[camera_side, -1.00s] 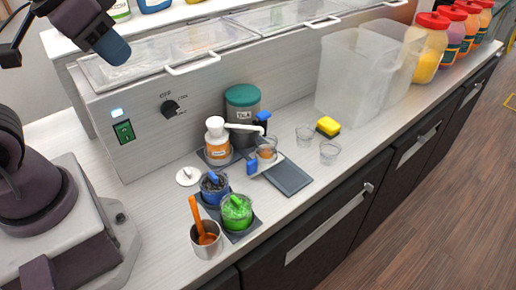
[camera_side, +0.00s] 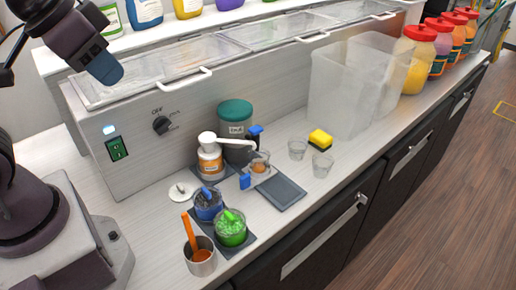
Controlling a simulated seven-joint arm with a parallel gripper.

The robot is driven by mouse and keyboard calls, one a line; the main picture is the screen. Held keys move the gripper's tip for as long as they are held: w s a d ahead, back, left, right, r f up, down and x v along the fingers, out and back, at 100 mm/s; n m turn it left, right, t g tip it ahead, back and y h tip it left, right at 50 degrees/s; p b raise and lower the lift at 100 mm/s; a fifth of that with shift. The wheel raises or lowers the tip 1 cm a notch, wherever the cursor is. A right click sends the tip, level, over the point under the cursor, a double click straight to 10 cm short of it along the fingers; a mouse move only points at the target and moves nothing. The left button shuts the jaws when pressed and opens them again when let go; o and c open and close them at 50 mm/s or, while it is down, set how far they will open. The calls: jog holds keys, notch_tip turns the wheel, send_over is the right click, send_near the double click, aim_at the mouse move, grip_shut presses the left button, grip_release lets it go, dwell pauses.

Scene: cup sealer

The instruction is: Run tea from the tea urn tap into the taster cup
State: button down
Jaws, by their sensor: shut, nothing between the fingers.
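The tea urn (camera_side: 230,130) is a grey cylinder with a green lid and a label, standing against the machine front. Its dark tap with a blue top (camera_side: 255,133) sticks out on the right side. A small clear cup (camera_side: 260,167), apparently the taster cup, stands in front of and below the tap, with some orange-brown colour inside. A blue block (camera_side: 245,181) sits at its lower left. My gripper (camera_side: 108,74) is shut and empty, high at the upper left, well away from the urn and cup.
A white pump bottle (camera_side: 209,160) stands close left of the urn, its spout crossing before it. Blue and green tubs (camera_side: 231,230) and a metal pot with an orange tool (camera_side: 201,258) stand in front. Two clear cups (camera_side: 297,148) and a yellow sponge (camera_side: 320,139) are to the right.

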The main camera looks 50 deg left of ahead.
jog(key=w+f+m+g, duration=0.3)
jog(key=w+g, duration=0.1)
jog(key=w, duration=0.8)
jog(key=m+g, duration=0.1)
jog(key=m, duration=1.4)
send_over(255, 129)
jog(key=shift+f, duration=1.9)
notch_tip(255, 129, down, 14)
jog(key=shift+f, duration=0.1)
